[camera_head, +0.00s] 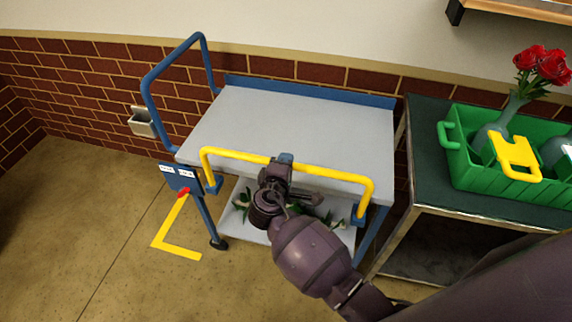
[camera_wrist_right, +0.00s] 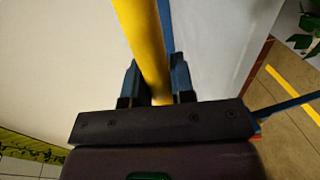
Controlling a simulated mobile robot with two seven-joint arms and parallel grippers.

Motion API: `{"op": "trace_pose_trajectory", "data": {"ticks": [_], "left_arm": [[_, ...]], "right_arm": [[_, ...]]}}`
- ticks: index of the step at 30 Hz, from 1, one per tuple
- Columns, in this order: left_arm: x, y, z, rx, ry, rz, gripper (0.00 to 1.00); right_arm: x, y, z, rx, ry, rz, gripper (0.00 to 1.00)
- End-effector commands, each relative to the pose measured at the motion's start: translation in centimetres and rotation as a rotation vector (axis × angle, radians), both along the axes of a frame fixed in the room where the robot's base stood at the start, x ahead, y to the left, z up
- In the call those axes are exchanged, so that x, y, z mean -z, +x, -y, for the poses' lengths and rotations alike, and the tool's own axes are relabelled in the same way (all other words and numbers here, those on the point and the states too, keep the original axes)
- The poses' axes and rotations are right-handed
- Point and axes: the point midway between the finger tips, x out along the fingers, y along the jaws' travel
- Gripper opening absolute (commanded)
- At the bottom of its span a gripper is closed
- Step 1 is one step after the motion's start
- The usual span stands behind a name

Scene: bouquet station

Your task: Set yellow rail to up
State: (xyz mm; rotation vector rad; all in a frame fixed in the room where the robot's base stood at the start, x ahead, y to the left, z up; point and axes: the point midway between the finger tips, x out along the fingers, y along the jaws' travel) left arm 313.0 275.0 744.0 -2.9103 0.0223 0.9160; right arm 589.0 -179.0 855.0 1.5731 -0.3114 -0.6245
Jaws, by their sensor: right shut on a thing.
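The yellow rail (camera_head: 325,172) stands along the near side of the blue and grey cart, its bar above the level of the grey top (camera_head: 300,125). Its ends meet blue brackets (camera_head: 213,184) at the cart's near edge. My right gripper (camera_head: 285,160) is shut on the middle of the bar. In the right wrist view the yellow rail (camera_wrist_right: 143,45) runs between the two blue fingers of my right gripper (camera_wrist_right: 157,82). My left gripper is not in view.
A blue handle (camera_head: 172,65) rises at the cart's left end. A sign plate with a red part (camera_head: 181,180) hangs at its near left corner. A green crate (camera_head: 460,160) with vases and red roses stands on the right table. Leafy stems lie on the lower shelf (camera_head: 342,233).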

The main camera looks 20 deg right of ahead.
Motion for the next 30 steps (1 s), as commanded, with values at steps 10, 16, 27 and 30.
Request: {"op": "trace_pose_trajectory", "data": {"ticks": [10,16,27,30], "left_arm": [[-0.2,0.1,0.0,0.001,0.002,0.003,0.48],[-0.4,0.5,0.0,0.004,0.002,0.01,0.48],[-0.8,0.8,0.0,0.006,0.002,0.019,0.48],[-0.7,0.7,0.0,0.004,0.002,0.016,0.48]], "right_arm": [[-0.8,0.3,-0.1,-0.002,-0.003,0.015,0.48],[-0.5,0.2,0.0,-0.001,-0.003,0.01,0.48],[-1.2,-3.2,-2.4,-0.002,0.0,0.007,0.48],[-1.6,-4.8,-3.3,-0.001,0.0,0.008,0.48]]}}
